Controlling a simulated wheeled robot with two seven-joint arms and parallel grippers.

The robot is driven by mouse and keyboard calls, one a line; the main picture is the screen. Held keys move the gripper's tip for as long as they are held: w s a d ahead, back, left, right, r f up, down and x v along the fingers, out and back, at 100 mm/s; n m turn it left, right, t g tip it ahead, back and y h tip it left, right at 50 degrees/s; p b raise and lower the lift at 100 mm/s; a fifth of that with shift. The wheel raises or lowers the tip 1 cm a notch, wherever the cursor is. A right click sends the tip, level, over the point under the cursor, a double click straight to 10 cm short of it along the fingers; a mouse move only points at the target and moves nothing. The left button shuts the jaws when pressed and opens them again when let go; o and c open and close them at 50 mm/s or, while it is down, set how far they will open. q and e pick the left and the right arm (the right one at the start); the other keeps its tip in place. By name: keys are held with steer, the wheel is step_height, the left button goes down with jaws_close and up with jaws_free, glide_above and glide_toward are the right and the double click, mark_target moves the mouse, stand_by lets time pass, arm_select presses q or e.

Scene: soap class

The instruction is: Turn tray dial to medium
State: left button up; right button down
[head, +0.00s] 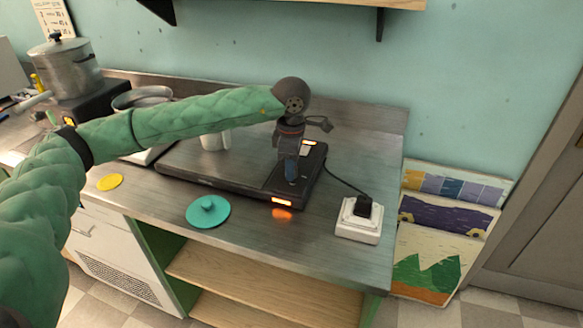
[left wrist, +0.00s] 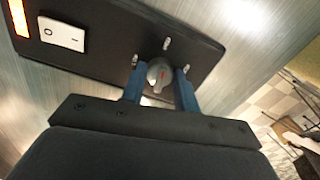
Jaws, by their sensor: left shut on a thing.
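The black warming tray (head: 212,187) lies flat on the counter, its right-hand control panel under my left gripper. In the left wrist view the tray's panel (left wrist: 100,50) carries a grey round dial (left wrist: 159,74) with a red pointer line. Small light marks stand around the dial. My left gripper (head: 290,175) points straight down; in the left wrist view its blue fingers (left wrist: 160,88) are on both sides of the dial, shut on it. The head view hides the dial behind the gripper. I cannot read which mark the pointer faces. My right gripper is not in view.
A white rocker switch (left wrist: 62,33) and a lit orange display (left wrist: 19,17) are on the panel. A white metal cup (head: 215,138) stands on the tray. A teal lid (head: 208,212), a yellow disc (head: 110,182) and a white socket box (head: 359,222) with a plugged cord lie nearby.

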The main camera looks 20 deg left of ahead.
arm_select(q)
steer(key=o, duration=1)
steer(key=shift+c, duration=0.2)
steer(key=shift+r, duration=0.1)
steer(key=shift+r, duration=0.25)
steer(key=shift+r+b, duration=0.55)
steer(key=shift+r, duration=3.05)
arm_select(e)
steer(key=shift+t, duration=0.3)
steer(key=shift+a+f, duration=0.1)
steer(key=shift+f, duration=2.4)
